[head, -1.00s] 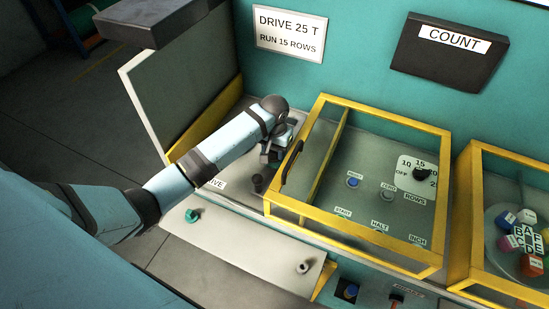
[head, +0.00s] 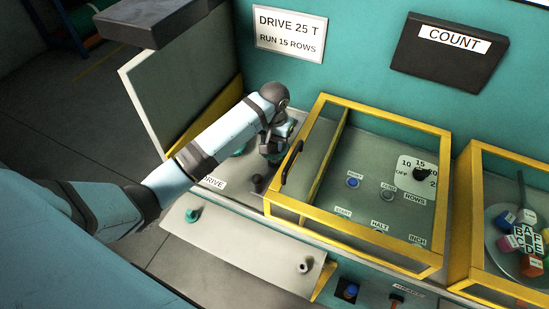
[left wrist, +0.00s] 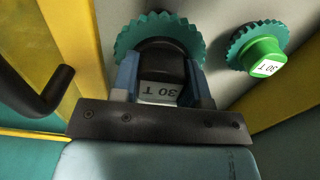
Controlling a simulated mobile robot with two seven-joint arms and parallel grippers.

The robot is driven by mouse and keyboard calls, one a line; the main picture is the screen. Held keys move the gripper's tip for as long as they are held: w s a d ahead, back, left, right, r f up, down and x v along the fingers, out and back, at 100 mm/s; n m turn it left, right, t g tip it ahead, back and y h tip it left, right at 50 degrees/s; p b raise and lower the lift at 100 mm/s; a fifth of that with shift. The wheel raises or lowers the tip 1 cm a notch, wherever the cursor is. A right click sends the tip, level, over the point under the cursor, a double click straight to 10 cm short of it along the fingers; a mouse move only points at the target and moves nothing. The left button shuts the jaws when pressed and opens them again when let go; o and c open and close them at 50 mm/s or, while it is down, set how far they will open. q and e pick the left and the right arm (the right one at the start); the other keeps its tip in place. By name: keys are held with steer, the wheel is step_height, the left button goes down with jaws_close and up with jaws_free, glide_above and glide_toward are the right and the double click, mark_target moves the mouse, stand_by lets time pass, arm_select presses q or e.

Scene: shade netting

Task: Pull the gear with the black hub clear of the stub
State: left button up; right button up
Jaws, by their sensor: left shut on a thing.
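In the left wrist view the black hub (left wrist: 163,68), labelled 30 T, sits between my left gripper's (left wrist: 163,88) two blue fingers. The gripper is shut on it. The hub's teal toothed gear (left wrist: 132,38) shows just behind the fingertips. The stub under it is hidden, so I cannot tell how far the gear is from it. In the head view my left gripper (head: 272,150) points down inside the opened bay, left of the yellow-framed cover. A second gear with a green hub (left wrist: 264,56), also marked 30 T, stands to the right in the wrist view. My right gripper is not in view.
A yellow-framed clear cover (head: 290,205) with a black handle (head: 291,162) stands close to the gripper's right. An open panel (head: 178,95) rises on the left. A pale shelf (head: 245,250) in front carries a teal part (head: 192,215) and a grey post (head: 303,266).

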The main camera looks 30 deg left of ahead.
arm_select(q)
steer(key=shift+r, duration=0.15)
stand_by(0.3)
steer(key=shift+r, duration=1.85)
steer(key=shift+r, duration=0.1)
